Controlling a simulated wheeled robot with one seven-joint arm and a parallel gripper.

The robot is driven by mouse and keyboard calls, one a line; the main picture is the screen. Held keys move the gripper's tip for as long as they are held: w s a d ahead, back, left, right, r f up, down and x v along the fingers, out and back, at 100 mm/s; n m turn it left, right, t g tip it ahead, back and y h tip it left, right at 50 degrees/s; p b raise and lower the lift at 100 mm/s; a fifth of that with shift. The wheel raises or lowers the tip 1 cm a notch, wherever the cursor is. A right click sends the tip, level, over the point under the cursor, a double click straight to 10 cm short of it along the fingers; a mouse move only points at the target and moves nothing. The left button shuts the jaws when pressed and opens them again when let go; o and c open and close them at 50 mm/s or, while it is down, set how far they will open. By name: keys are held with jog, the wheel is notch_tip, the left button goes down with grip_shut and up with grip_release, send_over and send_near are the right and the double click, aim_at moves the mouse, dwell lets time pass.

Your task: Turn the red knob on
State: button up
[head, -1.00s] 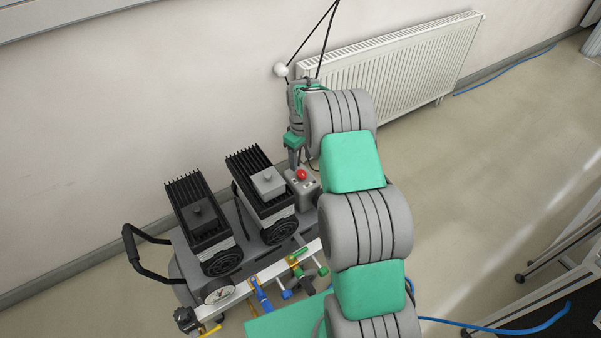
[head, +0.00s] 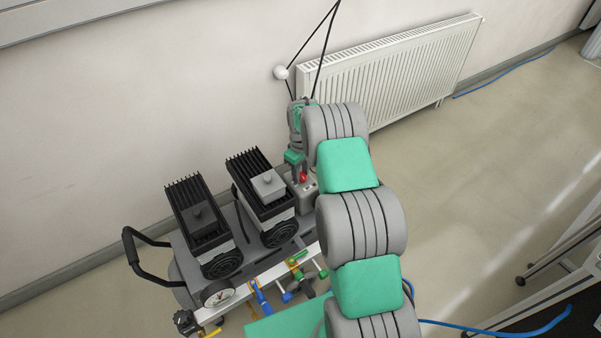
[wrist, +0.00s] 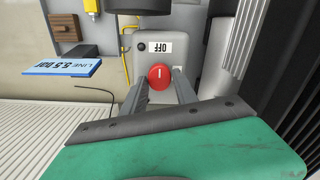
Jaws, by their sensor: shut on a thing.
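The red knob (wrist: 159,77) sits on a light grey switch box (wrist: 190,48) in the wrist view, with a white mark on its face. The switch box (head: 308,193) stands at the right end of the compressor.
Two black finned motor blocks (head: 197,209) (head: 260,180) stand left of the knob on the compressor. A gauge (head: 218,294) and coloured valves sit along its front. A white radiator (head: 400,65) is on the wall behind. A blue label (wrist: 62,68) is near the box in the wrist view.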

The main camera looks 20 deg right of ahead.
grip_shut()
jog(key=shift+m, duration=0.3)
jog(key=m+b, duration=0.2)
jog(key=shift+d+f+m, duration=0.1)
jog(key=shift+m, duration=0.2)
jog(key=m+b, duration=0.1)
jog(key=m, duration=0.3)
jog(key=shift+m+b, duration=0.3)
jog(key=m+b, duration=0.1)
jog(key=m, duration=0.4)
jog(key=shift+d, duration=0.15)
jog(key=m, duration=0.5)
jog(key=shift+s+b, duration=0.1)
jog(key=shift+b, duration=0.2)
